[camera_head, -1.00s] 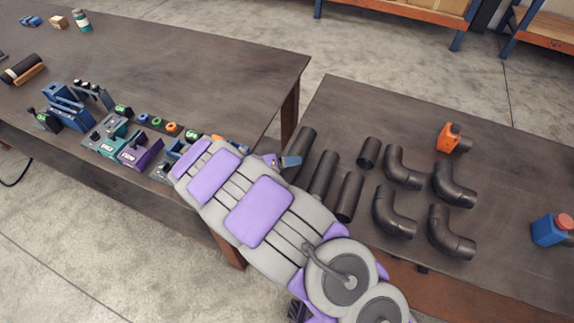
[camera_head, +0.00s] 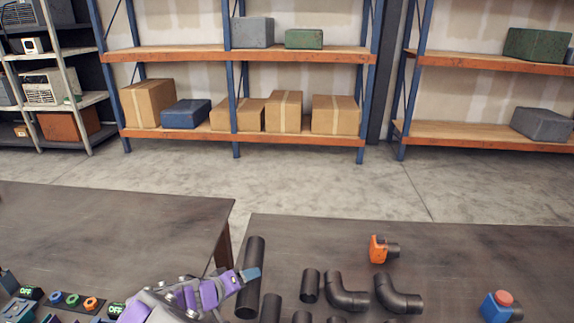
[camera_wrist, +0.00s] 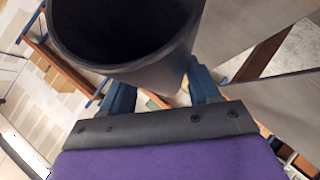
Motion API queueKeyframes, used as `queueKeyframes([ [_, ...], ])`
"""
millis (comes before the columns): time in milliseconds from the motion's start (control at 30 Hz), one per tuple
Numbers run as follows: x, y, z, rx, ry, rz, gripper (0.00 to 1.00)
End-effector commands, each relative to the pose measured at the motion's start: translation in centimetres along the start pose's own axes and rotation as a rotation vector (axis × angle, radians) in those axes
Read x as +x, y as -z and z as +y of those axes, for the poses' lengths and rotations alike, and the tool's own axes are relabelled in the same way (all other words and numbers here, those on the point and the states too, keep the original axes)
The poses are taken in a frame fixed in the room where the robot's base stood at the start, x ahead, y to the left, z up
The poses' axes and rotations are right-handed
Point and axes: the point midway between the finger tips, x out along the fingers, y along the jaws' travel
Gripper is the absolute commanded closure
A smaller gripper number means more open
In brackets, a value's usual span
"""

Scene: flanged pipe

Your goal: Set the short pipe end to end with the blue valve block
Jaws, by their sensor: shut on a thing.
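My gripper (camera_head: 247,275) is shut on a dark straight pipe (camera_head: 253,255) near the left edge of the right table. The pipe looks longer than the small stub pipe (camera_head: 310,285) beside it. In the wrist view the held pipe (camera_wrist: 125,70) shows its open end towards the camera, with blue fingers (camera_wrist: 162,95) at its wall. I cannot tell whether it touches the table.
An orange block (camera_head: 378,249) with a dark pipe stub stands at the back. Dark elbow pipes (camera_head: 345,292) lie between my gripper and the blue block. The left table (camera_head: 110,225) holds switches and coloured rings. A gap separates the tables.

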Motion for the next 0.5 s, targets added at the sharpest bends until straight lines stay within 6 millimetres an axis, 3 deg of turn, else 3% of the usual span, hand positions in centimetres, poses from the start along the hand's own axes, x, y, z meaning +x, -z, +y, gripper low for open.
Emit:
queueKeyframes([
  [33,1.0,0.7,2.2,0.002,0.002,0.015,1.00],
  [500,7.1,2.3,16.2,-0.083,0.079,0.128,1.00],
])
